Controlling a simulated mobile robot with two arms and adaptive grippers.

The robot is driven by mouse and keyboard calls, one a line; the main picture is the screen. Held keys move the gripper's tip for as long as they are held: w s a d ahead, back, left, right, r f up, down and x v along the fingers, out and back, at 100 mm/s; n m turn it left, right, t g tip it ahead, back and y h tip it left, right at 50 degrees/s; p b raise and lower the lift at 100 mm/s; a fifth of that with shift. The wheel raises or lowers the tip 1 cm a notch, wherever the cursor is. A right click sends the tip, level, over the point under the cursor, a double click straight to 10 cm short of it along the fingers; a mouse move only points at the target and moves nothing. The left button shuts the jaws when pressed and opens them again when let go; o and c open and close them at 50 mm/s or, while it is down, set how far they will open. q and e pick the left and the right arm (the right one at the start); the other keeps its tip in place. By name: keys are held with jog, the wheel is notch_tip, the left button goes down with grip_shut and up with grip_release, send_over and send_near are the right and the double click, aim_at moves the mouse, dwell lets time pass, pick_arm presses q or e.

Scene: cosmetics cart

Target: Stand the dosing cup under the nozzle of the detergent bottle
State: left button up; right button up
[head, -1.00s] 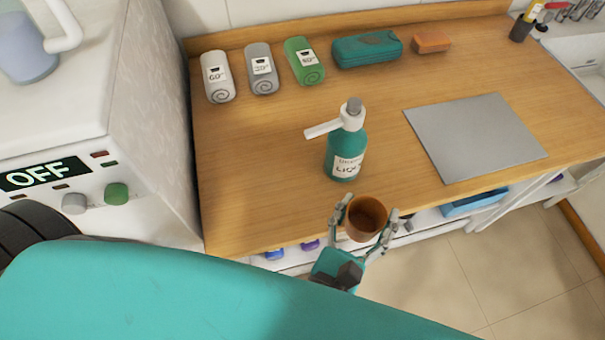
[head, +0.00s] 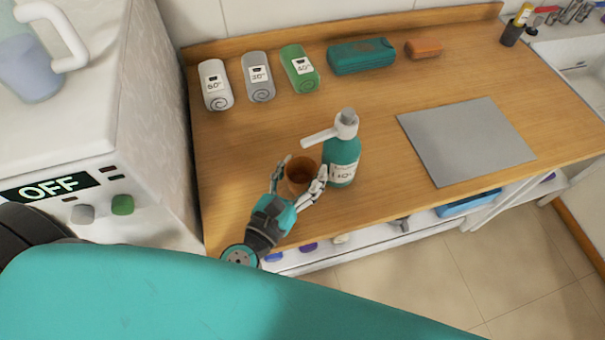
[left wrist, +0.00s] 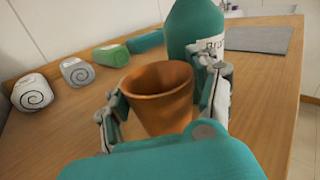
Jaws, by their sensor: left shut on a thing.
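The dosing cup (head: 301,172) is an orange-brown open cup, upright between the fingers of my left gripper (head: 299,178), which is shut on it. In the left wrist view the cup (left wrist: 158,98) fills the middle, with a finger on each side. The detergent bottle (head: 343,152) is teal with a white pump and label, standing on the wooden counter just right of the cup. Its nozzle (head: 318,137) points left, above and slightly behind the cup in the head view. I cannot tell whether the cup touches the counter. My right gripper is not in view.
Rolled towels in white (head: 215,85), grey (head: 258,77) and green (head: 299,69) lie at the back left. A teal case (head: 361,57) and an orange block (head: 423,48) lie along the back. A grey mat (head: 466,140) lies to the right. The counter left of the cup is clear.

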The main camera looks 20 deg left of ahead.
pick_arm(q)
jog(key=shift+f, duration=0.75)
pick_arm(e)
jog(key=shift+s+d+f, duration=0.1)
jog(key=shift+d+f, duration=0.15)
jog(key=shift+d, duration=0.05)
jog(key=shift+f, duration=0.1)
pick_arm(q)
jog(key=o, duration=1)
jog(key=shift+f, duration=0.1)
jog(key=shift+c, duration=0.2)
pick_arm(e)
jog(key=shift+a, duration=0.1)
pick_arm(q)
jog(key=shift+r, duration=0.2)
jog(key=s+b, duration=0.1)
jog(key=s, duration=0.2)
jog(key=s+a+b, duration=0.1)
jog(key=s+b, duration=0.1)
jog(key=s, duration=0.2)
jog(key=s+a+b, duration=0.1)
jog(key=s+b, duration=0.1)
jog(key=s, duration=0.2)
jog(key=shift+f, duration=0.25)
jog(key=shift+s+a+r, duration=0.1)
jog(key=shift+s+r, duration=0.05)
jog(key=shift+s, duration=0.25)
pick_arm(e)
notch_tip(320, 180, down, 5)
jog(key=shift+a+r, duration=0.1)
